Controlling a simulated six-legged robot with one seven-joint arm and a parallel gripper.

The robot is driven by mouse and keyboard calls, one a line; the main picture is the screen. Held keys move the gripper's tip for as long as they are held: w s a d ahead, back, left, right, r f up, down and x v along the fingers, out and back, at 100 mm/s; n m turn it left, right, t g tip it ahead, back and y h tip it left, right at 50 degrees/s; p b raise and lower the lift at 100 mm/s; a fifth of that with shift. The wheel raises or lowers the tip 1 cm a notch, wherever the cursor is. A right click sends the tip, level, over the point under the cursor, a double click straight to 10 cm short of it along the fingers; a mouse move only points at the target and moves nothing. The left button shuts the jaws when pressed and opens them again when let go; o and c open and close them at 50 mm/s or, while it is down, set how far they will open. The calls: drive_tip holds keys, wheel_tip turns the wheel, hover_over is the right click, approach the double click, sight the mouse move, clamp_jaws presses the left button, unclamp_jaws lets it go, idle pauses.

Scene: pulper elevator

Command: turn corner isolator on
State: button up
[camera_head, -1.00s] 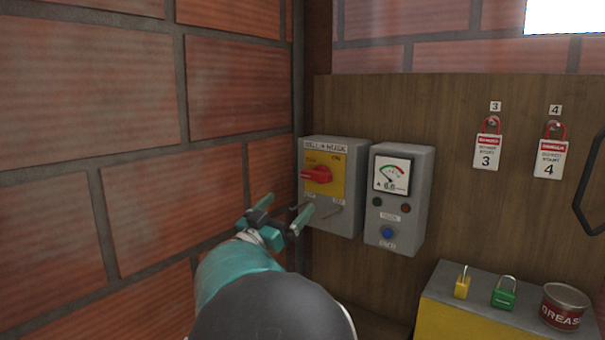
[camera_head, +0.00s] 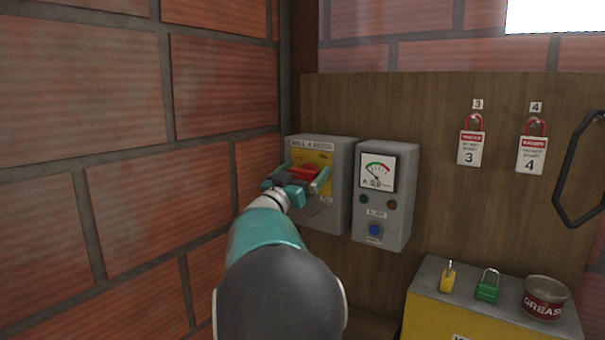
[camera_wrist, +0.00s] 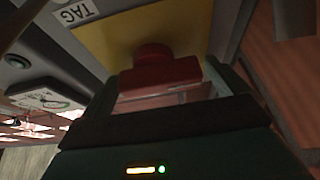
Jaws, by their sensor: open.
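The corner isolator (camera_head: 332,215) is a grey box with a yellow plate on the wooden board, beside the brick corner. Its red handle (camera_head: 303,172) shows just beyond my gripper (camera_head: 300,182), lying roughly level. In the wrist view the red handle (camera_wrist: 160,77) stands out from the yellow plate (camera_wrist: 112,38). My gripper is open, with its fingers on either side of the handle and close to it. I cannot tell whether they touch it. My gripper hides the lower part of the yellow plate in the head view.
A grey meter box (camera_head: 384,205) with a blue button stands right of the isolator. Red lockout padlocks with tags hang on the board. A yellow cabinet (camera_head: 440,318) at lower right carries a yellow padlock, a green padlock (camera_head: 487,290) and a grease tin (camera_head: 545,300). The brick wall (camera_head: 120,220) is close on the left.

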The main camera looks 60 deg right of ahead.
drive_tip(key=shift+c, duration=0.5)
drive_tip(key=c, duration=0.9)
